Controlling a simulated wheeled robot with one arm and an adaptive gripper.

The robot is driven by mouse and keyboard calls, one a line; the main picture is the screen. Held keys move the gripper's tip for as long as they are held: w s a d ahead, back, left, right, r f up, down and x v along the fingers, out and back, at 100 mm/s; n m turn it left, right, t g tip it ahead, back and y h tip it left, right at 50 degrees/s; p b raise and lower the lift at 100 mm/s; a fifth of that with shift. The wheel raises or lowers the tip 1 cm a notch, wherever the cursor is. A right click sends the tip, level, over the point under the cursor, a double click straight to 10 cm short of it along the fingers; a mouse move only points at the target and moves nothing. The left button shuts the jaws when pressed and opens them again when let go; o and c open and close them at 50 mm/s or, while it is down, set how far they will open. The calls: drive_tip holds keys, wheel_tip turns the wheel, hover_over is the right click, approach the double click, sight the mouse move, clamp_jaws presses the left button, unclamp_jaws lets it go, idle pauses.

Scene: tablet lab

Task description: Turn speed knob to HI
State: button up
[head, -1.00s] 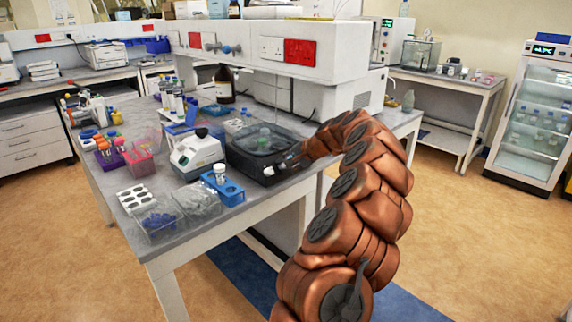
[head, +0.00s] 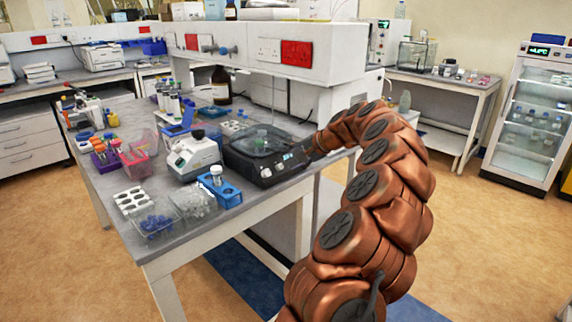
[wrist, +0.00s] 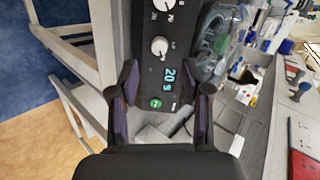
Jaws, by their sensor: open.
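A black benchtop device (head: 262,168) with a clear domed cover sits near the bench's right edge in the head view. In the wrist view its front panel (wrist: 143,70) carries a white knob (wrist: 160,46), a second white knob (wrist: 162,4) cut by the top edge, a lit blue display (wrist: 169,79) and a green button (wrist: 155,103). The knob markings are too small to read surely, so I cannot tell which is the speed knob. My gripper (wrist: 168,84) is open and empty, its fingers on either side of the display and button, apart from both knobs.
In the head view, a blue tube rack (head: 222,192), a white instrument (head: 192,157) and clear boxes (head: 192,200) stand left of the device. A brown bottle (head: 221,85) is behind it. The floor right of the bench is open.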

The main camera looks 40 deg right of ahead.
drive_tip(key=v, duration=0.6)
idle(0.5)
